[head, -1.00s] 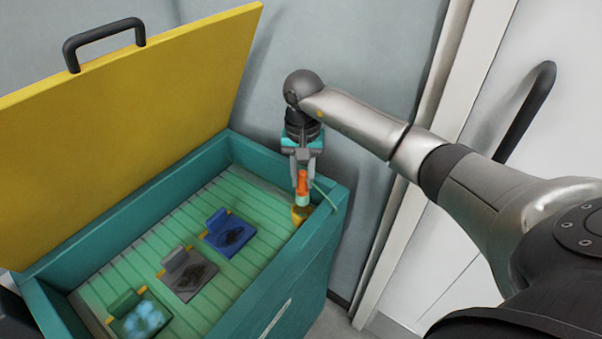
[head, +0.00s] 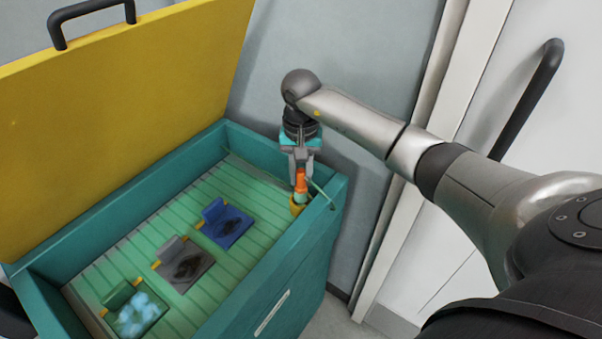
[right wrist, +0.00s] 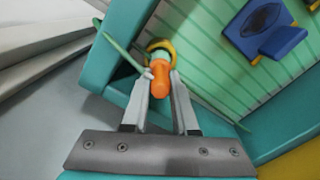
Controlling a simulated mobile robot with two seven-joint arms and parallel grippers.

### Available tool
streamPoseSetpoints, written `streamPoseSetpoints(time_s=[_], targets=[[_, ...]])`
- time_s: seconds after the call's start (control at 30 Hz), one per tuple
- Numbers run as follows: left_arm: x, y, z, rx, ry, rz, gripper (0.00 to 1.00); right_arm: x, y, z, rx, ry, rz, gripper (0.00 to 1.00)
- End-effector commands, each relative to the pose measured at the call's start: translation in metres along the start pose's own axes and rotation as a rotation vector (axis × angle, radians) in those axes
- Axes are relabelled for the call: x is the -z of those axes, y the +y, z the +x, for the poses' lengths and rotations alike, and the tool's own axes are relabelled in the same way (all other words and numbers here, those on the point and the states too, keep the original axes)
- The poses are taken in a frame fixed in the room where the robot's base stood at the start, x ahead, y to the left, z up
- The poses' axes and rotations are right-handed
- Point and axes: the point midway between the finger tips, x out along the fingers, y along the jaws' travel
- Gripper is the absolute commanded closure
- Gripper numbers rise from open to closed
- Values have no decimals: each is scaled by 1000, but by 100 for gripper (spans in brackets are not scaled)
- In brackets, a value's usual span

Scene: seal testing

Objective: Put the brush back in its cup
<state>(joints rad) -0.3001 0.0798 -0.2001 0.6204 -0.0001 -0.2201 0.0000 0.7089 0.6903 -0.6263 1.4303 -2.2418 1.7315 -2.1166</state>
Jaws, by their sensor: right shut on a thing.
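The brush (head: 300,181) has an orange handle and a pale teal collar. My right gripper (head: 301,170) points down and is shut on the handle. In the right wrist view the orange handle (right wrist: 159,84) sits between the two fingertips (right wrist: 160,80). The yellow cup (head: 296,209) stands inside the teal box at its right corner, directly below the brush. Its rim (right wrist: 160,44) shows around the teal collar in the right wrist view. The brush's lower end is hidden, so I cannot tell how deep it sits. My left gripper is out of view.
The teal box (head: 335,187) has a raised yellow lid (head: 130,110). On its ribbed floor lie a blue hinged piece (head: 226,226), a grey one (head: 184,264) and a green one (head: 137,310). A thin green strip (head: 322,193) crosses the box rim beside the gripper.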

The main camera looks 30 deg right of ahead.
Motion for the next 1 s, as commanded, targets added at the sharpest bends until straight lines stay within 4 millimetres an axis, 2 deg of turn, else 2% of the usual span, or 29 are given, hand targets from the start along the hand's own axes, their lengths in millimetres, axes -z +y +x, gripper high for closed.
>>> streamPoseSetpoints(time_s=[0.53, 1.0], targets=[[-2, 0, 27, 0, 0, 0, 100, 0, 0, 29, 0, 1, 2, 100], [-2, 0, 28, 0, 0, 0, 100, 0, 0, 31, 0, 1, 1, 100]])
